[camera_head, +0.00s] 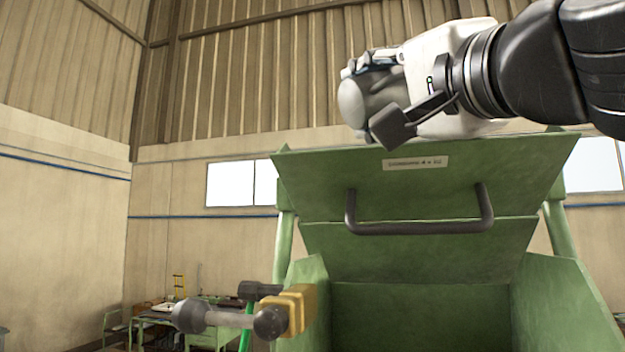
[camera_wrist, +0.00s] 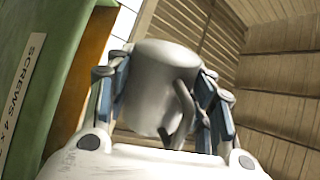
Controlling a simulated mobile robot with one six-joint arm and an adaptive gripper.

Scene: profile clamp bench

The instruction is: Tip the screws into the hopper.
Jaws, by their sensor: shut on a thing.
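My gripper (camera_head: 374,72) is at the upper right of the head view, shut on a pale grey mug-like container (camera_head: 351,103). In the wrist view the container (camera_wrist: 152,82) sits between the two fingers, with a handle-like loop on its right side. Its mouth and contents are hidden, and no screws show. The green hopper (camera_head: 562,300) stands below, its lid (camera_head: 300,185) raised and leaning back, with a dark bar handle (camera_head: 420,228). My gripper is above the lid's upper edge. A label (camera_head: 415,163) on the lid reads "SCREWS" in the wrist view (camera_wrist: 22,95).
A yellow block (camera_head: 298,308) with a grey ball-ended lever (camera_head: 225,319) sticks out at the hopper's left side. A green workbench (camera_head: 210,338) stands far back left. The air left of my gripper is clear.

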